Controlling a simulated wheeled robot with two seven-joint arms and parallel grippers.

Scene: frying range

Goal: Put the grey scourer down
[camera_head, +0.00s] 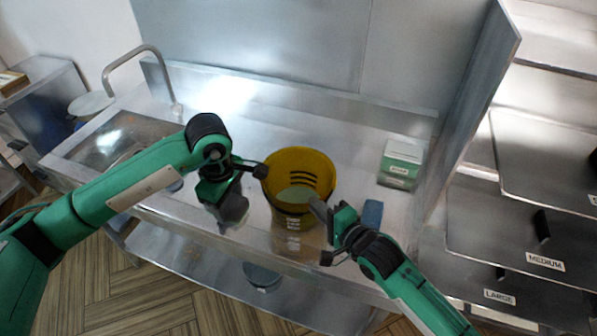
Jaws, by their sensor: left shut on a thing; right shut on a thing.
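The grey scourer (233,209) shows as a dark grey piece at my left gripper (241,188), which is shut on it above the counter, left of the yellow bucket. The gripper hides part of the scourer. The yellow bucket (312,164) stands upright near the counter's front, with slots in its back wall, a pale green surface inside and a label on its front. My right gripper (323,232) is at the bucket's right side, one finger over its rim. It looks shut on the bucket, though the contact is partly hidden.
A blue block (373,213) lies just right of my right gripper. A green and white box (401,163) stands at the counter's right end. A sink (112,142) with a tall tap (152,60) is at the left. The counter (345,140) behind the bucket is clear.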

